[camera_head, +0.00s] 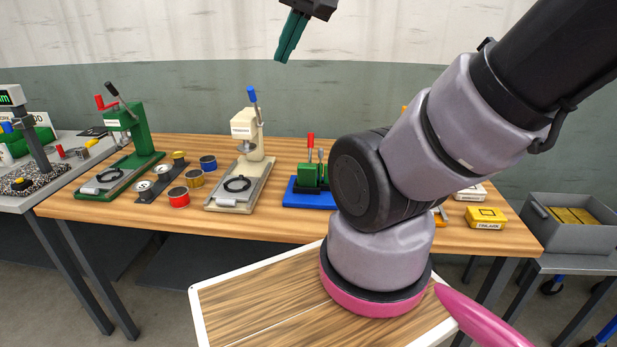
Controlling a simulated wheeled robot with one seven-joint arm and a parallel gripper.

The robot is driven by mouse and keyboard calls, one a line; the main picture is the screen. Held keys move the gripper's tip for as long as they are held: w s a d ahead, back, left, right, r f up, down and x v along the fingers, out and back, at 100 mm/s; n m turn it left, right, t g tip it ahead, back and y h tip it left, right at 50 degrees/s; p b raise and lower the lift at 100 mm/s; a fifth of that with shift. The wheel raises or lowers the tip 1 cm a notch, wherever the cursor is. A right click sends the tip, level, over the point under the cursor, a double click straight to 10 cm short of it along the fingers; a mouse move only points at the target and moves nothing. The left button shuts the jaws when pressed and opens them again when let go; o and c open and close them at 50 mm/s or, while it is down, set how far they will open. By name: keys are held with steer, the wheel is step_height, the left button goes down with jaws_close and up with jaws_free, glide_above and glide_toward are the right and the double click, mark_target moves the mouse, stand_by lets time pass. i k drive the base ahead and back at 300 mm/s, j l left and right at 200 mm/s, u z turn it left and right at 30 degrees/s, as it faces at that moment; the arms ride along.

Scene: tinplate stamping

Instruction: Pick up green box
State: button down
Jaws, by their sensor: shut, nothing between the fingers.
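My gripper (284,54) hangs at the top of the head view, its teal fingers shut and empty, high above the back of the wooden table (270,147). I cannot make out a plain green box. Green things in view are a tall hand press (143,131) at the table's left, a small block-like press (307,177) with red and grey levers on a blue base, and a partly hidden green item (42,136) on the grey table at far left. My arm covers the table's right-middle part, so something behind it may be hidden.
A cream press (250,150) with a blue knob and several small round tins (179,198) stand on the table. A yellow labelled box (485,217) sits at its right end. A grey crate (570,235) with yellow contents stands farther right. The table's front-left strip is clear.

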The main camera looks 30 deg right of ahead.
mark_target(307, 172)
steer(key=k+l, duration=0.1)
steer(key=l, duration=0.3)
steer(key=k+l, duration=0.15)
steer(key=l, duration=0.3)
steer(key=k+l+u, duration=0.1)
steer(key=l, duration=0.3)
